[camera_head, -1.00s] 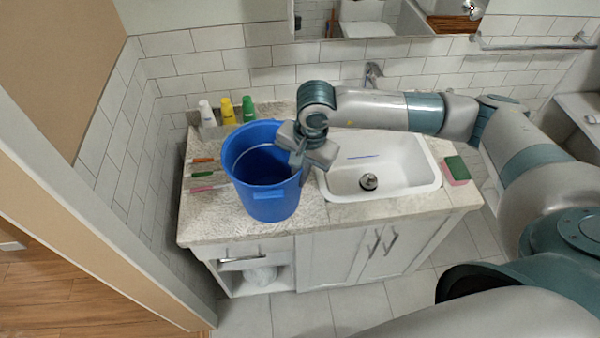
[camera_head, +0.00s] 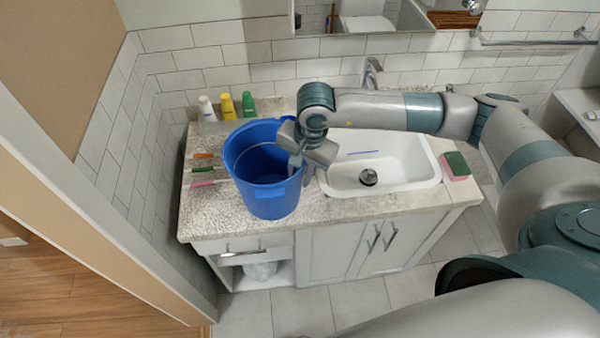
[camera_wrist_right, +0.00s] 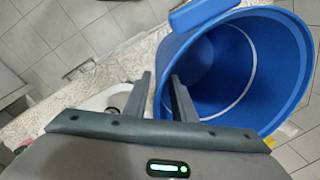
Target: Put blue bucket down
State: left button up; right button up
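The blue bucket (camera_head: 262,200) stands upright on the counter, left of the sink and close to the front edge. Its base appears to rest on the countertop. My right gripper (camera_head: 301,171) is at the bucket's right rim. In the right wrist view, the two fingers of my right gripper (camera_wrist_right: 160,95) are spread apart, one outside the bucket (camera_wrist_right: 235,75) and one over its inside. The rim lies between them with a visible gap. The bucket is empty as far as I see. My left gripper is out of view.
The white sink (camera_head: 385,185) is right of the bucket, with a faucet (camera_head: 372,72) behind. Several bottles, including a yellow one (camera_head: 228,106), stand behind the bucket. Toothbrushes (camera_head: 205,170) lie to its left. A green-and-pink sponge (camera_head: 455,165) sits at the right end.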

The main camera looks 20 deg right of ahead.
jog(key=shift+r, duration=0.25)
notch_tip(320, 180, up, 12)
jog(key=s+d+b, duration=0.1)
jog(key=b, duration=0.4)
jog(key=shift+s+b, duration=0.15)
jog(key=shift+b, duration=0.2)
jog(key=shift+f, duration=0.2)
